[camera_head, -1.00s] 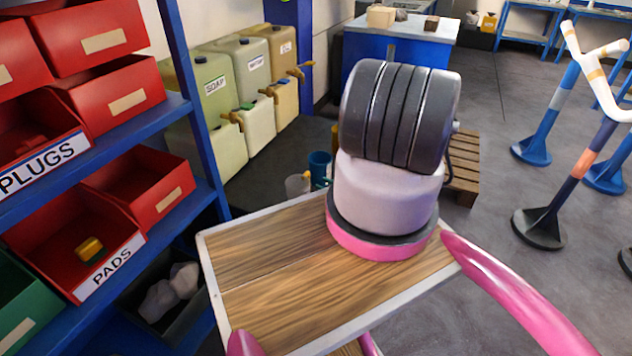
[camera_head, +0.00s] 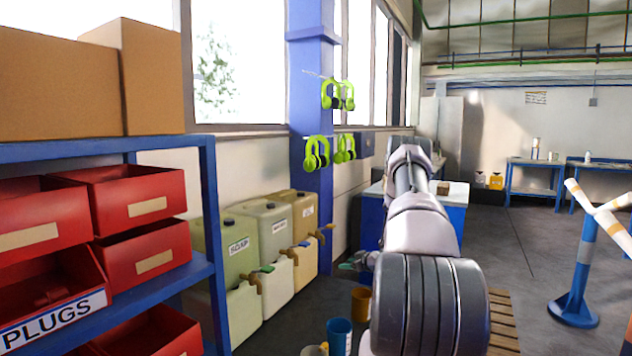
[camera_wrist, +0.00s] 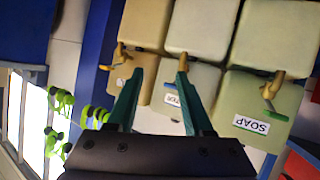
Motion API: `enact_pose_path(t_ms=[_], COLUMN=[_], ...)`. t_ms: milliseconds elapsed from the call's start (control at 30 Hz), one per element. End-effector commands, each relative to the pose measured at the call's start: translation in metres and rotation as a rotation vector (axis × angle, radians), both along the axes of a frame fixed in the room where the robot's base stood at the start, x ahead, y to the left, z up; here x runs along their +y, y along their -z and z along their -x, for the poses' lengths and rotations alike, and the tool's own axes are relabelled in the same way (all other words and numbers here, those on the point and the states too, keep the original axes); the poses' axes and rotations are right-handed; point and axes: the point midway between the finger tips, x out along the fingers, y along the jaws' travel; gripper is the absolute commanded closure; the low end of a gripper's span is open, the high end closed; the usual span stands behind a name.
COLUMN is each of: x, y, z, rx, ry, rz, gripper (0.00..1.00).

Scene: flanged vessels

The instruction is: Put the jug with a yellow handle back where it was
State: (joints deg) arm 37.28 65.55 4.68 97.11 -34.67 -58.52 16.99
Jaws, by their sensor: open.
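No jug with a clearly yellow handle can be made out. A blue jug (camera_head: 340,336), a pale jug (camera_head: 315,350) cut by the bottom edge, and an orange-brown vessel (camera_head: 361,303) stand low beside my arm; their handles are hidden or too small to tell. My gripper (camera_head: 352,265) reaches out in front of the canisters. In the wrist view my gripper (camera_wrist: 160,76) has its two teal fingers spread, with nothing between them.
A blue shelf (camera_head: 212,250) with red bins stands at left. Green ear defenders (camera_head: 317,153) hang on a blue post. Open floor (camera_head: 530,270) lies right.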

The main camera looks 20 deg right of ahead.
Motion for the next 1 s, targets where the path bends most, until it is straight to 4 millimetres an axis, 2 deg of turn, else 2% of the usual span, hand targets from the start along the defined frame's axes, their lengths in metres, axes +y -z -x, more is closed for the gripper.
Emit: enact_pose_path(t_ms=[33,133,233,367,400,467,600,700,800,867,1000], x=[0.002,0.008,0.02,0.044,0.053,0.067,0.103,0.133,0.164,0.183,0.227], y=[-0.038,-0.099,-0.158,-0.232,-0.253,-0.283,-0.346,-0.382,-0.41,-0.424,-0.445], z=[-0.01,-0.019,-0.018,-0.003,0.005,0.019,0.063,0.103,0.148,0.177,0.249], rx=[0.014,0.056,0.094,0.139,0.151,0.172,0.217,0.253,0.291,0.316,0.383], ry=[0.027,0.095,0.161,0.246,0.271,0.307,0.382,0.424,0.455,0.467,0.477], rz=[0.022,0.049,0.062,0.059,0.054,0.041,-0.005,-0.053,-0.112,-0.153,-0.258], gripper=[0.49,0.49,0.49,0.49,0.49,0.49,0.49,0.49,0.49,0.49,0.49])
